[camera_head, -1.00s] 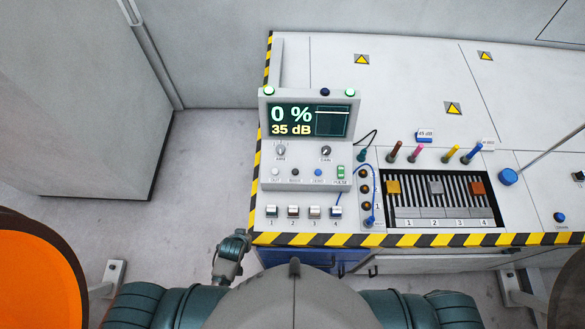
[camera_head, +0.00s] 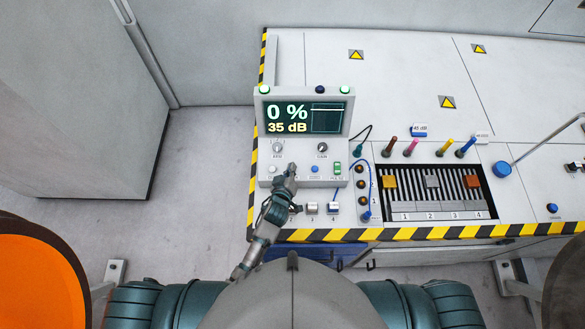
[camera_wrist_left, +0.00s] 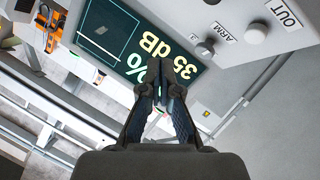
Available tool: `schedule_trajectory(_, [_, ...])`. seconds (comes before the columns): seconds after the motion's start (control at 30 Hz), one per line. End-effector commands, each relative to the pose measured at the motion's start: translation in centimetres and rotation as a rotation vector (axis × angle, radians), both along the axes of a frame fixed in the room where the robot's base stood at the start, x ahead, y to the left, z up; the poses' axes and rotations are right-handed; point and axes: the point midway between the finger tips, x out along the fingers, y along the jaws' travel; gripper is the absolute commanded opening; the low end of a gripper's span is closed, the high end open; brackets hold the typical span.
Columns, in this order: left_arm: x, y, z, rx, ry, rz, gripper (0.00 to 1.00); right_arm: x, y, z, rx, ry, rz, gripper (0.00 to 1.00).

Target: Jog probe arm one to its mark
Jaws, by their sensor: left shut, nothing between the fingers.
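The control console (camera_head: 262,150) has a lit screen (camera_head: 309,115) reading 0 % and 35 dB. Below it are an ARM knob (camera_head: 278,147), a GAIN knob (camera_head: 322,147), a white button (camera_head: 271,169), a blue button (camera_head: 315,169) and a green PULSE switch (camera_head: 337,168). My left gripper (camera_head: 291,171) is shut and empty over the button row; contact cannot be told. It hides the button between the white and blue ones and the leftmost numbered switches. In the left wrist view the shut fingertips (camera_wrist_left: 160,66) lie across the screen (camera_wrist_left: 112,38). My right gripper is not in view.
To the right, a slatted bay (camera_head: 449,169) holds an orange block (camera_head: 389,181), a grey block (camera_head: 432,181) and a copper block (camera_head: 473,181). Several coloured handles stand behind it. A blue cable (camera_head: 365,208) hangs beside the console. A striped edge (camera_head: 440,232) borders the bench.

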Motion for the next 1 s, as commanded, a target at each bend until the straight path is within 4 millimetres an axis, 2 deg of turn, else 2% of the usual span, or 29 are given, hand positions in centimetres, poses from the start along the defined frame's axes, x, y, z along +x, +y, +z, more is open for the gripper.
schedule_trajectory(0.47, [0.2, -0.2, -0.3, -0.004, -0.005, -0.001, 0.00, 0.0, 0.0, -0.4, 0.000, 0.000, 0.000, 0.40])
schedule_trajectory(1.0, [3.0, -0.2, -6.7, -0.004, -0.004, -0.002, 0.00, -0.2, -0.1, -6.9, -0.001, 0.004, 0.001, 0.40])
